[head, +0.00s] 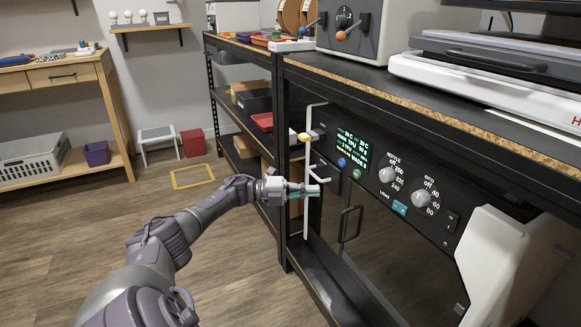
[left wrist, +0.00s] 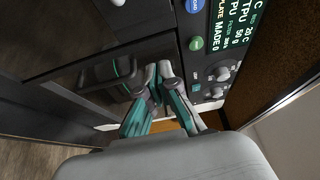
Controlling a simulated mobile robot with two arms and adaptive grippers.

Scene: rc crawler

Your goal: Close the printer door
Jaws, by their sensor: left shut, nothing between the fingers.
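The printer stands in the lower bay of the black bench, with a dark front and a lit control panel (head: 352,143). Its dark, glossy door (head: 395,245) is below the panel and has a black loop handle (head: 350,223) near its left side. The door appears flush or nearly so; I cannot tell whether a small gap remains. My left gripper (head: 318,188) is shut and empty, in front of the printer's left edge, left of and above the handle. In the left wrist view its teal-sided fingertips (left wrist: 158,72) are close to the dark door face (left wrist: 75,85); contact is unclear. My right gripper is out of view.
The bench top (head: 400,92) overhangs the printer, and a black bench leg (head: 285,190) stands left of it. A shelf rack (head: 240,112) is behind. The wooden floor (head: 225,265) in front is clear.

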